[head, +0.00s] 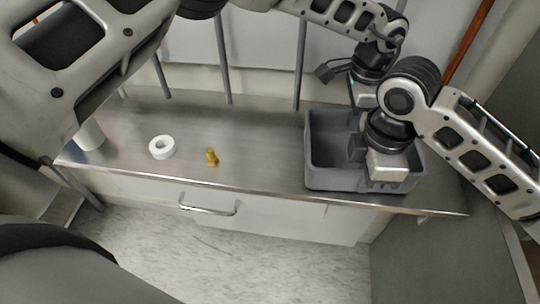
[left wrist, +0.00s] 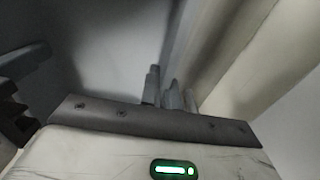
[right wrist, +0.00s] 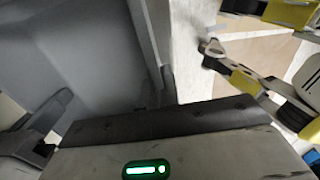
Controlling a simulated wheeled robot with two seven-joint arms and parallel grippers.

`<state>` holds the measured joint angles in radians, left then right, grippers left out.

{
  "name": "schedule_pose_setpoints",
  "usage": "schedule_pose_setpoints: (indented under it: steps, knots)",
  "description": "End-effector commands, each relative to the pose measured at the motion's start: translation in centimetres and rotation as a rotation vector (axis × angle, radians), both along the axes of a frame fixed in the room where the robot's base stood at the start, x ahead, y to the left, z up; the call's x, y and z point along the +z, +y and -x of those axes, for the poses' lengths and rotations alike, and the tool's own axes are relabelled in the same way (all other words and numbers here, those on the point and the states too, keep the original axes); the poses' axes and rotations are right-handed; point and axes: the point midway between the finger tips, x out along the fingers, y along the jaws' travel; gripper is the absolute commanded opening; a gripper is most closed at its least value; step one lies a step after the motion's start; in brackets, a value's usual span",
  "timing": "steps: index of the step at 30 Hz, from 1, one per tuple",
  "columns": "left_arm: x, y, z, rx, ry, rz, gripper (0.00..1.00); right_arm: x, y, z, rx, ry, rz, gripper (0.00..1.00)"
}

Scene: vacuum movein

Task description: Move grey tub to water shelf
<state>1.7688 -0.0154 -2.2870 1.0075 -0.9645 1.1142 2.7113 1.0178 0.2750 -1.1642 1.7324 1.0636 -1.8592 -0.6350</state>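The grey tub (head: 335,182) stands on the steel counter at its right part, open side up; its inside looks empty where it shows. My right gripper (head: 358,148) is over the tub's front right part and hides some of it. In the right wrist view its fingers are spread, with the tub's wall (right wrist: 146,40) close to the right finger; I see no grip. My left gripper (head: 340,80) is above the tub's back side, fingers apart. The left wrist view shows a plain grey surface, too unclear to name. I cannot identify a water shelf.
The steel counter (head: 255,135) has a white ring-shaped roll (head: 162,147) and a small brass-coloured piece (head: 212,157) left of the tub. A white cylinder (head: 89,134) stands at its left end. A drawer handle (head: 208,209) juts from the front. Grey posts (head: 222,60) rise behind.

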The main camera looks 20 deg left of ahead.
Motion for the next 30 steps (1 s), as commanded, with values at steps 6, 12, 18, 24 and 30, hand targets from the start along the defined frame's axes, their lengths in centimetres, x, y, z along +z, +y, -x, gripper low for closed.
schedule_pose_setpoints:
  steps: [6,12,18,24,30]
  knots:
    - [-0.2,0.0,0.1,0.000,0.001,0.000,0.25,-0.1,0.0,0.0,0.000,-0.001,0.000,0.25]
    - [0.0,0.0,0.0,0.000,0.000,0.000,0.25,-0.2,0.0,0.0,0.000,-0.001,0.000,0.25]
    - [2.3,0.0,-0.1,0.001,-0.002,0.002,0.25,-0.1,0.0,0.0,0.000,0.000,0.000,0.25]
    - [6.6,0.0,-0.1,0.000,-0.004,0.002,0.25,-0.2,0.0,0.0,0.000,0.000,0.000,0.25]
    - [10.1,0.0,0.0,0.001,-0.001,0.002,0.25,-0.2,0.0,0.0,0.000,0.000,0.000,0.25]
